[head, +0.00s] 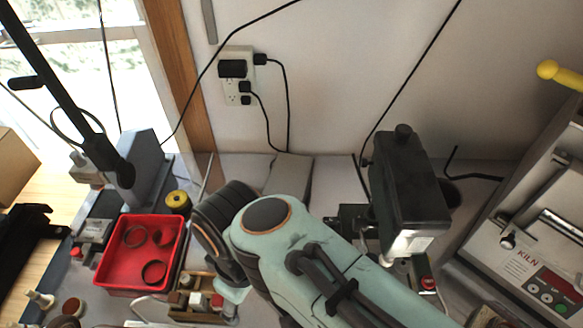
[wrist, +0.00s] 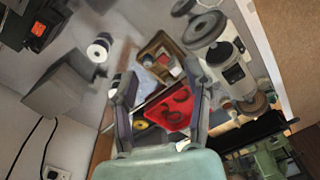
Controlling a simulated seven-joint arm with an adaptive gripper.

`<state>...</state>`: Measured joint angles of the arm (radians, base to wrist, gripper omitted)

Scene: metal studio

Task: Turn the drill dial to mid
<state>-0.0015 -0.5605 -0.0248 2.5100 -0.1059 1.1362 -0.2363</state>
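A black machine (head: 405,185) with a round knob on top stands against the back wall, right of centre in the head view. It may be the drill; I cannot tell for sure. A small red switch (head: 427,283) shows by its base. I cannot make out a drill dial or its setting in either view. In the wrist view my gripper (wrist: 157,85) is open, its two fingers wide apart with nothing held between them. Beyond the fingers is a red tray (wrist: 168,108).
The red tray (head: 125,258) holds dark rings. Beside it are a wooden box (head: 205,300) of small parts and a yellow spool (head: 178,201). A grey-based machine with a long black column (head: 75,110) stands left. A kiln (head: 530,255) stands right. Cords hang along the wall.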

